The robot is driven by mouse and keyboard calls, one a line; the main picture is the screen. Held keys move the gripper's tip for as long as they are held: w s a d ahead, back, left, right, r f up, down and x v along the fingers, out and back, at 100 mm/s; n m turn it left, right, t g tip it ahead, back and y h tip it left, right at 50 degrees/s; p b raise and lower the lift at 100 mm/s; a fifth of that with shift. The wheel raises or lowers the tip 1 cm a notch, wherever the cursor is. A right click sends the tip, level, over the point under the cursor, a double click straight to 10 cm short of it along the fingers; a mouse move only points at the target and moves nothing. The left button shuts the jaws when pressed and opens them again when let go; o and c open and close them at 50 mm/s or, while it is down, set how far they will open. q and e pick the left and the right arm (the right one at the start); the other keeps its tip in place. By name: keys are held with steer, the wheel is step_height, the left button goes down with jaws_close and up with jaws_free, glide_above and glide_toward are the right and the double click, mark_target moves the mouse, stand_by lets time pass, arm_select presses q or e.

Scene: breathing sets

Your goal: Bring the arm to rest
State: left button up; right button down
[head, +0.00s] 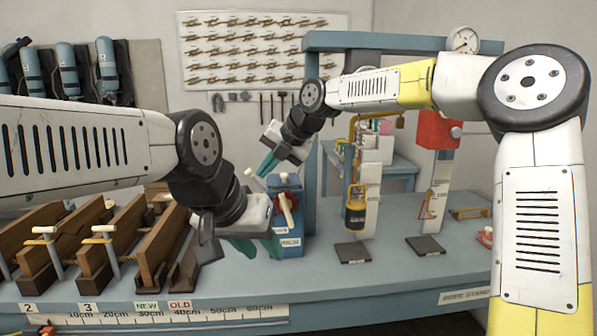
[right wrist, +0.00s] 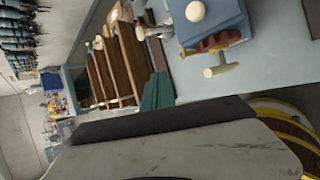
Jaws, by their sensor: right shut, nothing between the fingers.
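My right arm comes in from the right in the head view. Its gripper (head: 267,163) is raised above the bench, shut and empty, in front of the pegboard wall and just above a blue device with pale handles (head: 287,218). Its teal fingers (right wrist: 157,92) also show in the right wrist view, together. My left arm comes in from the left, and its gripper (head: 257,246) is low over the bench, pointing right beside the blue device. Its teal fingertips are partly hidden by its own body, so I cannot tell its opening.
Wooden holders (head: 118,245) stand at the left of the blue bench (head: 380,275). A red box (head: 437,130) is on a post at the right. The front middle of the bench is clear.

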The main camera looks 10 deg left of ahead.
steer(key=s+d+m+t+h, duration=0.1)
steer(key=s+d+m+h, duration=0.1)
steer(key=s+d+m, duration=0.35)
steer(key=s+d+f+m+h, duration=0.1)
steer(key=s+d+m+h, duration=0.15)
steer(key=d+m, duration=0.55)
steer(key=s+d+m+t+h, duration=0.1)
steer(key=s+d+m, duration=0.35)
steer(key=d, duration=0.45)
steer(key=s+d+f+m, duration=0.4)
steer(key=s+d+m, duration=0.8)
steer(key=m, duration=0.6)
steer(key=shift+s+d+t, duration=0.2)
steer(key=shift+s+t, duration=0.1)
steer(key=shift+s, duration=0.65)
